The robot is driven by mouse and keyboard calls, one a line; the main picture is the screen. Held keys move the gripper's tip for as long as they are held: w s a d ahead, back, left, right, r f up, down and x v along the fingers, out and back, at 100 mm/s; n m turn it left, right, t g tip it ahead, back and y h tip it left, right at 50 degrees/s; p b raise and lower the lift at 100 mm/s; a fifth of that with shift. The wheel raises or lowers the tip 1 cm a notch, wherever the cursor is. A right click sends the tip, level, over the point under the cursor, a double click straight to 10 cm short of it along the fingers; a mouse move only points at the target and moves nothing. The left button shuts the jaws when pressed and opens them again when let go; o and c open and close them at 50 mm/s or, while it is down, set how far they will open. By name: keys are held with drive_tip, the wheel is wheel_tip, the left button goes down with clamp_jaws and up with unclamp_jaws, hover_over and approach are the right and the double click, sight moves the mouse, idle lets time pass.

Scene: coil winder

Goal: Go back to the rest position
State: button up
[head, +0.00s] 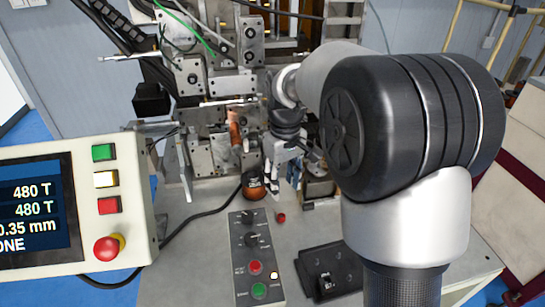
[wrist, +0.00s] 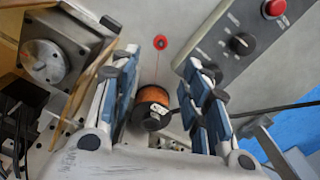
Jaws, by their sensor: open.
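My gripper (head: 284,176) hangs from my arm in front of the winding machine, above the bench, in the head view. In the wrist view my gripper (wrist: 161,68) shows two blue-padded fingers spread wide apart. A copper-wound spool with dark ends (head: 254,188) stands on the bench just left of my gripper in the head view. In the wrist view the spool (wrist: 152,104) appears between the fingers, and no finger visibly touches it. My large black arm joint hides much of the right side of the head view.
The winding machine (head: 220,80) fills the back. A grey control box (head: 255,253) with knobs and buttons lies in front. A display panel (head: 72,212) reading 480 T stands at left. A black unit (head: 330,272) sits at front right. A motor-like block (wrist: 58,58) is left in the wrist view.

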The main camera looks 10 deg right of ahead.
drive_tip(key=s+r+m+t, duration=0.2)
drive_tip(key=s+r, duration=0.7)
drive_tip(key=s, duration=0.4)
drive_tip(key=s+d+f+m+t, duration=0.1)
drive_tip(key=s+f+m+t, duration=0.1)
drive_tip(key=s, duration=1.1)
drive_tip(key=shift+s+f+m+t, duration=0.15)
drive_tip(key=shift+s+m+t, duration=0.15)
drive_tip(key=shift+d, duration=0.1)
drive_tip(key=shift+c, duration=0.2)
